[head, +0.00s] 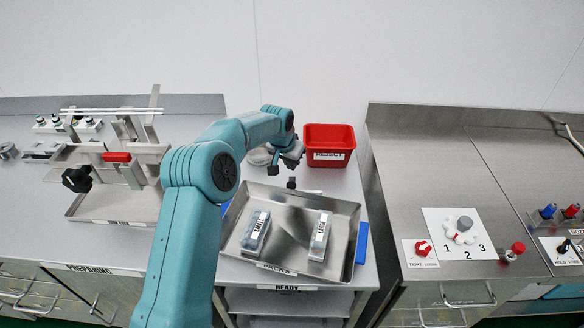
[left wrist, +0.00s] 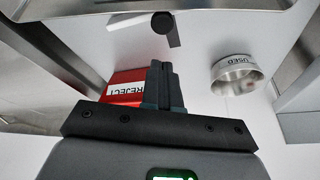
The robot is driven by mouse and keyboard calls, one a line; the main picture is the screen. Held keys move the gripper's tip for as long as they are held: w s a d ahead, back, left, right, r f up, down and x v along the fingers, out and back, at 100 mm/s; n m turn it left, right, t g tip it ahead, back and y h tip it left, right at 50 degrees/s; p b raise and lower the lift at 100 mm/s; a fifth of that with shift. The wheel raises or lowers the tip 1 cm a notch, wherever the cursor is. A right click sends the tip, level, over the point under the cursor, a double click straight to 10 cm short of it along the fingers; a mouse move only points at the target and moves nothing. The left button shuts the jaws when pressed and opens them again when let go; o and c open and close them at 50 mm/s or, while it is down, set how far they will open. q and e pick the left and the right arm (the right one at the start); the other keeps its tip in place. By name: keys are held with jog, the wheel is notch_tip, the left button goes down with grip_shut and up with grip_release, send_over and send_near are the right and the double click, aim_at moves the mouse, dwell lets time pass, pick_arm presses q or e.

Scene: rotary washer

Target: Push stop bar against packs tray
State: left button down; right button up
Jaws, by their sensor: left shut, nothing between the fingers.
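The metal packs tray (head: 343,275) lies on the counter in the middle of the head view and holds two packs, small (head: 255,231) and large (head: 320,236). A small black block (head: 291,183) stands at its far rim. In the left wrist view a dark-ended grey piece (left wrist: 166,28) shows near the tray edge (left wrist: 60,20); it may be part of the stop bar, but I cannot tell. My left gripper (head: 274,170) is shut and empty just behind the tray's far rim. Its closed fingers show in the left wrist view (left wrist: 164,85). My right gripper is not in view.
A red reject bin (head: 330,143) stands behind the tray to the right. A round metal used bowl (left wrist: 238,76) is beside my fingers. A metal fixture with a red handle (head: 117,157) stands at left. A panel with knobs (head: 458,240) is at right.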

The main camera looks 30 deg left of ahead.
aim_at(292, 189)
pick_arm(q)
jog(key=m, duration=0.1)
jog(key=s+d+m, duration=0.1)
jog(key=m, duration=0.1)
jog(key=shift+d+r+t+p, duration=0.15)
jog(key=shift+r+t+p, duration=0.15)
jog(key=shift+r, duration=0.05)
jog(key=s+d+r+m+t+b, duration=0.1)
jog(key=s+d+m+b, duration=0.15)
jog(key=s, duration=0.35)
jog(key=s+d+r+m+t+b, duration=0.1)
jog(key=s+m+b, duration=0.3)
jog(key=s, duration=0.2)
jog(key=x, duration=0.9)
jog(key=shift+w, duration=0.25)
jog(key=w+a+p, duration=0.2)
jog(key=shift+w+f, duration=0.35)
jog(key=shift+w+a+f+p, duration=0.25)
jog(key=shift+w+a+p, duration=0.05)
jog(key=shift+w+p, duration=0.1)
jog(key=shift+a, duration=0.1)
